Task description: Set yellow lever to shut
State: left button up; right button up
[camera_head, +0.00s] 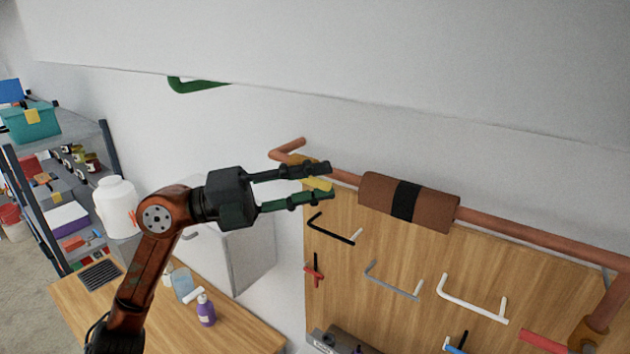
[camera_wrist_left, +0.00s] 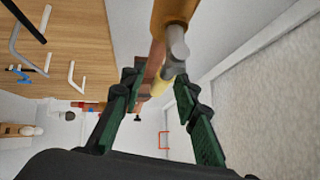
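The yellow lever (camera_head: 317,184) shows in the head view as a short yellow piece just below the copper pipe, near an orange-brown fitting (camera_head: 298,160). My left gripper (camera_head: 329,182) is open, and its two fingers reach across the lever and partly hide it. In the left wrist view the open left gripper (camera_wrist_left: 155,78) has yellow of the lever (camera_wrist_left: 161,87) showing between its fingers, beyond a grey stem (camera_wrist_left: 175,48) on the orange fitting (camera_wrist_left: 172,12). I cannot tell whether a finger touches the lever. My right gripper is not in view.
The copper pipe (camera_head: 525,233) runs along the wall, with a brown wrap (camera_head: 430,207). Below it a wooden board (camera_head: 400,255) carries several hooks. A wooden counter (camera_head: 236,331) with a purple bottle (camera_head: 205,310) stands lower left. A shelf unit is at the far left.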

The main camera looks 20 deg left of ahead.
pick_arm(q)
jog(key=shift+c, duration=0.3)
grip_shut()
dwell(0.3)
